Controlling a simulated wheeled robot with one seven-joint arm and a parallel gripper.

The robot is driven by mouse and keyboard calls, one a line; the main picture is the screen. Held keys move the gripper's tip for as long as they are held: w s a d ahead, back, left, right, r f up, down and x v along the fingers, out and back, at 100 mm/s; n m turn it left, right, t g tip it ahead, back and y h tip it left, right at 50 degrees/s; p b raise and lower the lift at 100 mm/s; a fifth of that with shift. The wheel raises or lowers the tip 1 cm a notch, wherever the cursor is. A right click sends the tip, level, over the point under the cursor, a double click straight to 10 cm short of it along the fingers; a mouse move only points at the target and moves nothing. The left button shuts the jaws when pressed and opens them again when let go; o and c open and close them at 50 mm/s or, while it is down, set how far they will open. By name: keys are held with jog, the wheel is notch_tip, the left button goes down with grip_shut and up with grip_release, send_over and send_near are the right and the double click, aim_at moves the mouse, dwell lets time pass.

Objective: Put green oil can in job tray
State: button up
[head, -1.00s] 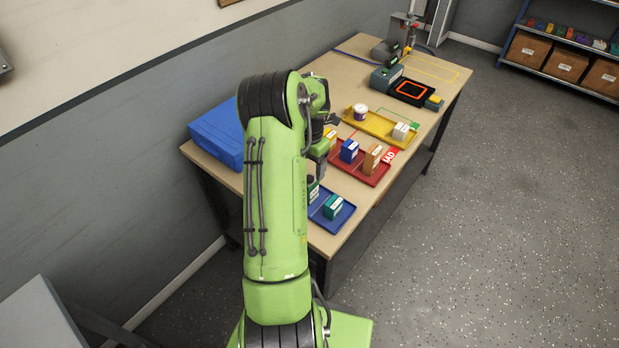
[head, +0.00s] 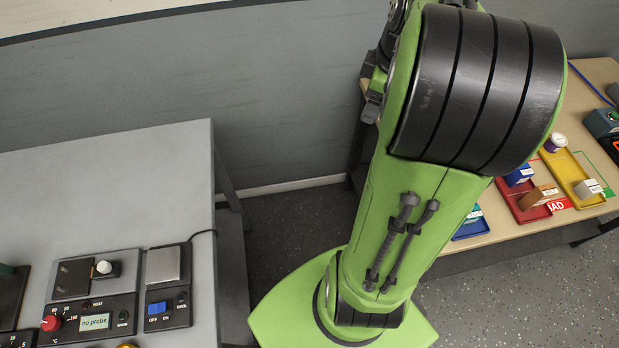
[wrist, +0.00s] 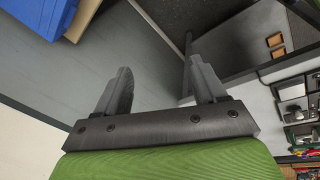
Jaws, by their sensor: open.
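I cannot make out a green oil can in either current view, nor tell which tray is the job tray. My gripper (wrist: 162,78) is open in the wrist view, with nothing between its fingers; beyond them are wall, floor and the edge of a grey bench. In the head view my arm hides most of the gripper and much of the wooden table. On that table, a blue tray (head: 472,233) is mostly hidden behind my arm. A red tray (head: 537,214) holds a blue box (head: 520,175) and a brown box (head: 538,197).
The grey bench (head: 110,190) at left carries a hotplate-like unit (head: 95,318) and a small scale-like unit (head: 167,290). A floor gap separates bench and table.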

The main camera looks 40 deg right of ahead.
jog(key=s+a+r+m+t, duration=0.2)
jog(key=a+r+m, duration=0.1)
jog(key=a, duration=1)
jog(key=s+a+m+t, duration=0.1)
jog(key=s+a+m, duration=0.3)
jog(key=s+a, duration=0.3)
jog(key=a+f, duration=0.1)
jog(key=a, duration=0.1)
jog(key=shift+s+a+y, duration=0.35)
jog(key=shift+s+y, duration=0.05)
jog(key=shift+r, duration=0.1)
